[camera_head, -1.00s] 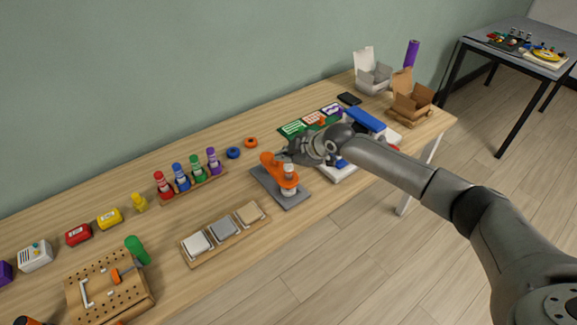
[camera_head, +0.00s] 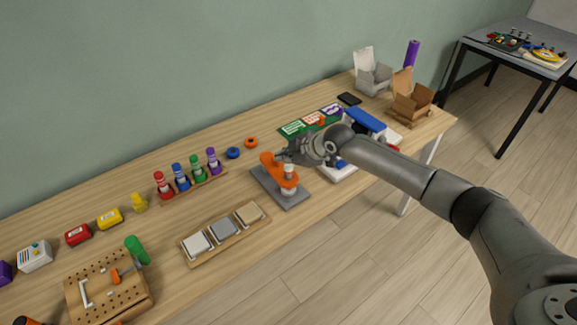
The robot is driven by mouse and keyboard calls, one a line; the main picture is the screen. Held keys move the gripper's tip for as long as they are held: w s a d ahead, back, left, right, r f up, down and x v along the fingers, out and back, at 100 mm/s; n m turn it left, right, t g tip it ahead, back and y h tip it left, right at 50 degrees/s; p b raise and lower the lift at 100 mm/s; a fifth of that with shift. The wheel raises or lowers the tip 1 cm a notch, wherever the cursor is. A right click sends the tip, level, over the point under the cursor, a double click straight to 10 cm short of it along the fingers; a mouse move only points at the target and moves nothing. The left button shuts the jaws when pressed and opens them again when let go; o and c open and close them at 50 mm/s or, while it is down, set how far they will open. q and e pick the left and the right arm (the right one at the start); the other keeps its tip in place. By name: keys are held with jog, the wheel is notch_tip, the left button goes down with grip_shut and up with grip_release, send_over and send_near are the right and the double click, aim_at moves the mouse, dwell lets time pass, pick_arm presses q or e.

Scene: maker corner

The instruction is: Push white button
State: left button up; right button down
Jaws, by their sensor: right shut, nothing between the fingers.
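A wooden strip (camera_head: 262,228) near the table's front edge bears a white square pad (camera_head: 197,243), a grey pad and a tan pad in a row. The white pad is the leftmost, and nothing touches it. I cannot tell whether it is the white button. An orange device with white parts (camera_head: 280,172) stands on a grey base plate (camera_head: 296,201) to the right of the strip. My right gripper (camera_head: 281,155) is shut and empty at the back top of this orange device; I cannot tell if it touches. My left gripper is out of view.
A white box with small coloured buttons (camera_head: 35,256) stands at the far left. Coloured bottles (camera_head: 181,177) stand in a rack behind the strip. A wooden pegboard (camera_head: 120,294) with a green-handled tool lies left of the strip. Open boxes (camera_head: 411,105) stand at the right end.

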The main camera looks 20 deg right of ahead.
aim_at(286, 168)
jog(key=shift+f, duration=0.35)
jog(key=shift+f+b, duration=0.55)
jog(key=shift+f, duration=0.15)
dwell(0.8)
jog(key=shift+r, duration=0.15)
jog(key=shift+r+p, duration=0.8)
jog(key=shift+r, duration=0.1)
notch_tip(286, 168, up, 5)
jog(key=p, duration=0.4)
jog(key=shift+r, duration=0.1)
dwell(0.4)
